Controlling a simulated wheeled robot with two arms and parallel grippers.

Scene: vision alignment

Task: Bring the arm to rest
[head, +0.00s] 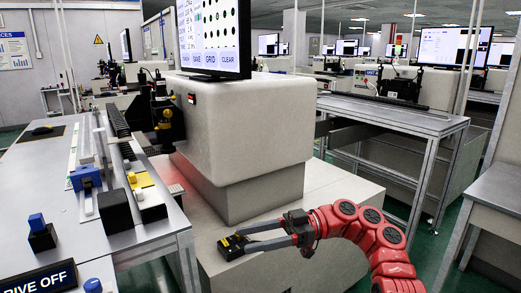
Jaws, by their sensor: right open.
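My red right arm (372,232) reaches in from the lower right, with its forearm bent. My right gripper (241,241) is open, its two dark fingers pointing left, low over the pale base of the machine. The fingertips are at a small black block with yellow marks (229,248). I cannot tell whether they touch it or only overlap it in the picture. My left arm and gripper are not in view.
A bulky pale machine (245,120) with a monitor (213,38) stands just beyond the gripper. A workbench (45,185) with blocks and rails fills the left. Another bench (392,112) stands at the right, and a table edge (497,200) is close at far right.

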